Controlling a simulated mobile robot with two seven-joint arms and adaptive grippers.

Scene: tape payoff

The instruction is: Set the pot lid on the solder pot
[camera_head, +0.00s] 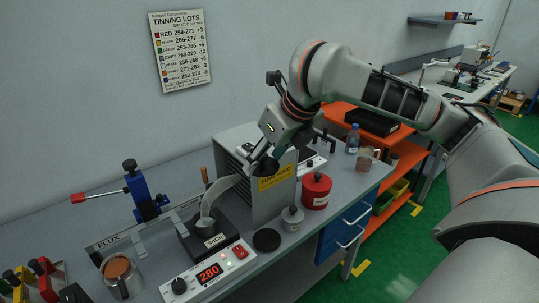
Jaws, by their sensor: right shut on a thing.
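The solder pot (209,228) is a small metal cup in a black block on the bench, its top uncovered. A pale, curved, hose-like or plume-like shape (226,186) rises from it toward the grey box. My right gripper (258,158) is above the bench, up and right of the pot, in front of the box. It is shut on a small dark round piece that seems to be the pot lid (269,167); the fingers and the dark background blur its outline. A flat black disc (266,240) lies on the bench right of the pot. My left gripper is out of view.
A controller (208,274) reading 280 stands in front of the pot. A grey lidded can (292,218) and a red tin (316,190) stand to the right. A blue clamp stand (143,195) and a metal mug (121,277) are at left. The grey box (260,205) stands behind.

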